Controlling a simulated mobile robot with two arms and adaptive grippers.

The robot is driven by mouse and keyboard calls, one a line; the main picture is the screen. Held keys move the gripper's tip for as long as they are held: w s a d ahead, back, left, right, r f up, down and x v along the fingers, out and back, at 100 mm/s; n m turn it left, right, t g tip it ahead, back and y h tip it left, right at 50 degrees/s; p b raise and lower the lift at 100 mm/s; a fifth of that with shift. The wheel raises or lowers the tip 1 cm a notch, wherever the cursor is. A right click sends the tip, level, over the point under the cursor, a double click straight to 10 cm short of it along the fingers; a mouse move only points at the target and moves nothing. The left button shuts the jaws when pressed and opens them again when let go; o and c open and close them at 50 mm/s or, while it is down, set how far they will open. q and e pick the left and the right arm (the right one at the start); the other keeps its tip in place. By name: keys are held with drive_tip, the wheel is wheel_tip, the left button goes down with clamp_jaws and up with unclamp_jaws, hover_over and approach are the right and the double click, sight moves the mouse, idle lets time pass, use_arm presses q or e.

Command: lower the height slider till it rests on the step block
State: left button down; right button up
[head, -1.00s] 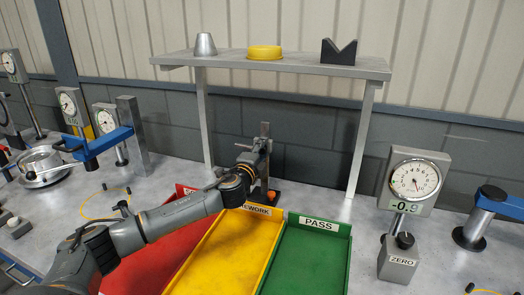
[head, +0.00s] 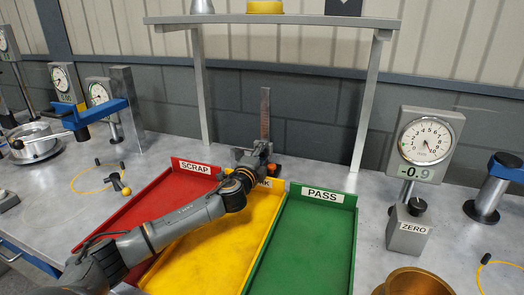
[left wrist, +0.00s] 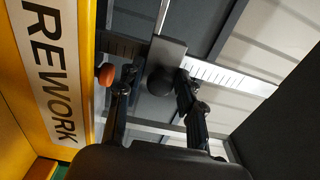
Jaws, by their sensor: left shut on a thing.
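The height gauge's upright steel scale (head: 265,108) stands behind the trays in the head view. In the left wrist view its marked scale (left wrist: 230,76) runs across the picture. The grey height slider (left wrist: 170,50) sits on this scale, with a dark round knob (left wrist: 161,82) facing my wrist. My left gripper (head: 259,151) is low on the gauge, shut on the slider; its fingers (left wrist: 155,88) flank the knob. An orange knob (left wrist: 105,75) shows near the gauge's foot. I cannot make out the step block, nor whether the slider touches it. My right gripper is not in view.
A shelf (head: 290,20) stands behind. A dial gauge (head: 425,145) reads -0.9 at the right.

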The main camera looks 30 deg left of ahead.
use_arm(q)
drive_tip(key=shift+f, duration=0.55)
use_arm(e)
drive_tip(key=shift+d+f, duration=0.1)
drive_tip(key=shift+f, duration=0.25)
use_arm(q)
drive_tip(key=c, duration=1.1)
unclamp_jaws()
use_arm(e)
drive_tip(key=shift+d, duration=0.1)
